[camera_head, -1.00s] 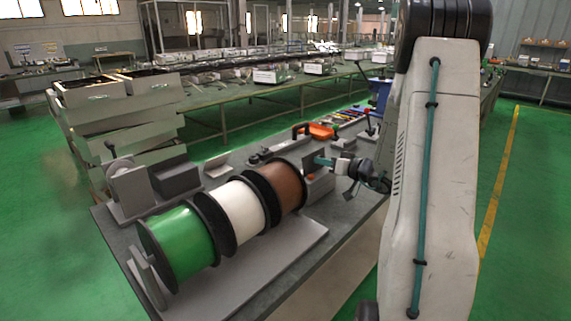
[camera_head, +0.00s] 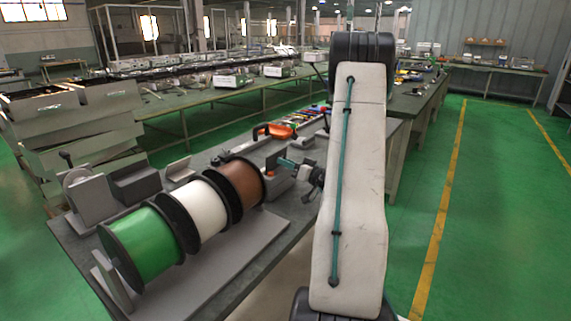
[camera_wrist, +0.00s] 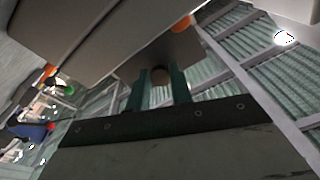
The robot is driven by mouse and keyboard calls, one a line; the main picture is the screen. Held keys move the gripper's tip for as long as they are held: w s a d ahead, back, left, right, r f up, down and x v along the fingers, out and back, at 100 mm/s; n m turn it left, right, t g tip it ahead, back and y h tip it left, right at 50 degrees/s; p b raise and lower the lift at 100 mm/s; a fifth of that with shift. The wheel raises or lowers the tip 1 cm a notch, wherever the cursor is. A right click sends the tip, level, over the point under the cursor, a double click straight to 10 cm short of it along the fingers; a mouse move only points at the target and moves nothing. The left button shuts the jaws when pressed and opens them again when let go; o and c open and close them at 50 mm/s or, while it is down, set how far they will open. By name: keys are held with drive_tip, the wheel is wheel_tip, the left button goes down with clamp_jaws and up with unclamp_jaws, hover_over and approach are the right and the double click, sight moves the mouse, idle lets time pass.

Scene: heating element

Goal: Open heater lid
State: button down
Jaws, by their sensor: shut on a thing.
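The heater is a small grey box (camera_head: 277,184) on the bench, just right of the brown spool in the head view. A grey plate, apparently its lid (camera_head: 272,160), stands up at its left side. My gripper (camera_head: 287,163) is at the top of the heater, with teal fingers reaching in from the right. The knob sits against a grey-brown plate (camera_wrist: 185,55). The lid's exact angle is hard to tell.
Green (camera_head: 147,245), white (camera_head: 203,212) and brown (camera_head: 238,182) spools stand in a row left of the heater. An orange-handled tool (camera_head: 275,130) lies behind it. Green floor (camera_head: 480,220) is clear on the right.

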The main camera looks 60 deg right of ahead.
drive_tip(key=c, duration=1.2)
unclamp_jaws()
drive_tip(key=shift+f, duration=0.1)
drive_tip(key=shift+c, duration=0.2)
drive_tip(key=shift+s, duration=0.1)
drive_tip(key=s, duration=0.7)
drive_tip(key=shift+s+f, duration=0.3)
drive_tip(key=shift+f, duration=0.15)
drive_tip(key=shift+d, duration=0.1)
